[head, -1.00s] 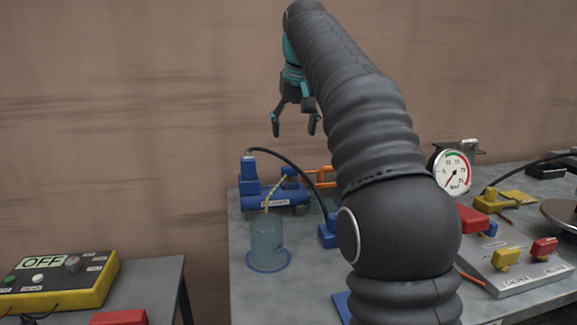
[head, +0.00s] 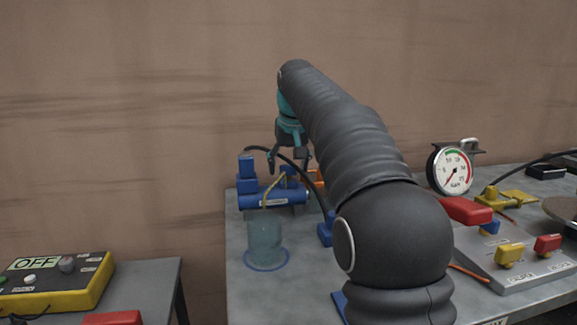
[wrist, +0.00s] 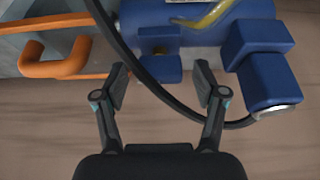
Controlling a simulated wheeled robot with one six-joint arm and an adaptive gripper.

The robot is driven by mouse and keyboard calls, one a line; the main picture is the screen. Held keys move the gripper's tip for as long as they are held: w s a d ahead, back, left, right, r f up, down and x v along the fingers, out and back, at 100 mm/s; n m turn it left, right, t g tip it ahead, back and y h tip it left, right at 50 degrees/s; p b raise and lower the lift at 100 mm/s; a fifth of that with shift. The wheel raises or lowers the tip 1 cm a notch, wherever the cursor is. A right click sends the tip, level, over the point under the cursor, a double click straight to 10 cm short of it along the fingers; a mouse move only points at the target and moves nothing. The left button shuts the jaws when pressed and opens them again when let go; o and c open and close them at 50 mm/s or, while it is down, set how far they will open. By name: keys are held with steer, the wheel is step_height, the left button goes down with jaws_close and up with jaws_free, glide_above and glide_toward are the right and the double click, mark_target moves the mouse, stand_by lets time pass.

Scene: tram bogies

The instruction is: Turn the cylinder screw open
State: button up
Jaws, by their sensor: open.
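A smaller blue block (wrist: 155,68) sits beside the cylinder, between and just beyond my fingertips in the wrist view. I cannot tell which part is the screw. My gripper (head: 290,163) is open and empty above the cylinder; its fingers also show in the wrist view (wrist: 161,86).
A black hose (wrist: 150,78) crosses between my fingers in the wrist view. An orange handle (wrist: 56,60) is at its left. A clear bluish cup (head: 265,242) stands in front of the cylinder. A gauge (head: 450,170) and a lever panel (head: 520,268) are at the right.

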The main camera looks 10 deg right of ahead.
steer(key=c, duration=1.1)
steer(key=shift+c, duration=0.2)
steer(key=shift+r, duration=0.1)
steer(key=n+y+p, duration=0.1)
steer(key=n+p, duration=0.1)
steer(key=shift+d+n, duration=0.1)
steer(key=shift+n, duration=0.3)
steer(key=n+y, duration=0.1)
steer(key=n, duration=0.1)
steer(key=n+g+y, duration=0.1)
steer(key=n, duration=0.2)
steer(key=shift+p, duration=0.4)
steer(key=n, duration=0.3)
steer(key=n+g+y, duration=0.1)
steer(key=n, duration=0.1)
steer(key=shift+w+n+g, duration=0.15)
steer(key=shift+n+g, duration=0.15)
steer(key=shift+n, duration=0.1)
steer(key=shift+n+g+y, duration=0.3)
steer(key=shift+n+g, duration=0.6)
steer(key=shift+n, duration=1.3)
